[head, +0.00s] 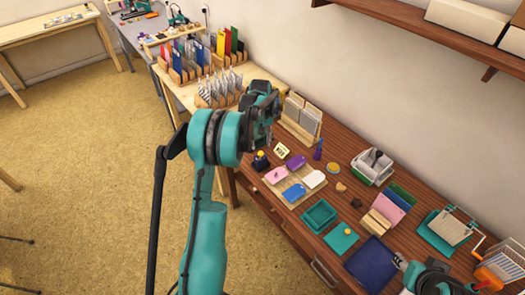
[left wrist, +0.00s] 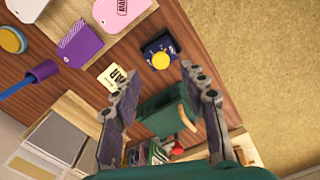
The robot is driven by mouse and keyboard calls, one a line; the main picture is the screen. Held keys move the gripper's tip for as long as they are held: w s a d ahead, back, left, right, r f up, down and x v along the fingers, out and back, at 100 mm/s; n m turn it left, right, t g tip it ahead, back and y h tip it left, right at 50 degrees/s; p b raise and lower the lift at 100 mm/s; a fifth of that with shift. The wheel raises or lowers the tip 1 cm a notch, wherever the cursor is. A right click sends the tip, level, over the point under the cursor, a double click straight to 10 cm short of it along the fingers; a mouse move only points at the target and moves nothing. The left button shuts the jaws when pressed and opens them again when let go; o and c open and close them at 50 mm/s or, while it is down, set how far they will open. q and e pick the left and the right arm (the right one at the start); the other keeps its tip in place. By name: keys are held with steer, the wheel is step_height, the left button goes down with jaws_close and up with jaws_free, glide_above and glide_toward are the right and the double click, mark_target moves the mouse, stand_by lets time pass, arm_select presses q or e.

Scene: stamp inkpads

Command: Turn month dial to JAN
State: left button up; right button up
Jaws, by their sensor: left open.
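A small dark blue box with a round yellow dial (head: 261,155) sits near the far left edge of the brown desk. The left wrist view shows the yellow dial (left wrist: 161,61) facing the camera, with tiny unreadable marks on the box. A cream card (head: 281,150) with partly readable dark letters lies beside it, also seen in the left wrist view (left wrist: 115,77). My left gripper (head: 266,103) is open and empty above the box, with the dial between its fingers (left wrist: 159,75) in the wrist picture but apart from them. My right gripper (head: 402,263) shows partly at lower right, its jaws unclear.
A tray of coloured tags (head: 284,184) lies close to the dial box. Upright grey boards (head: 300,118) stand behind it, and a purple stamp (head: 318,150) stands to the right. A green tray (head: 319,215) and dark blue mat (head: 372,262) lie nearer. A shelf (head: 420,35) overhangs the right.

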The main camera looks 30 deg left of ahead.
mark_target(261, 153)
arm_select(q)
step_height(261, 153, down, 5)
steer(key=shift+f+b, duration=0.2)
steer(key=shift+b, duration=0.45)
jaws_close()
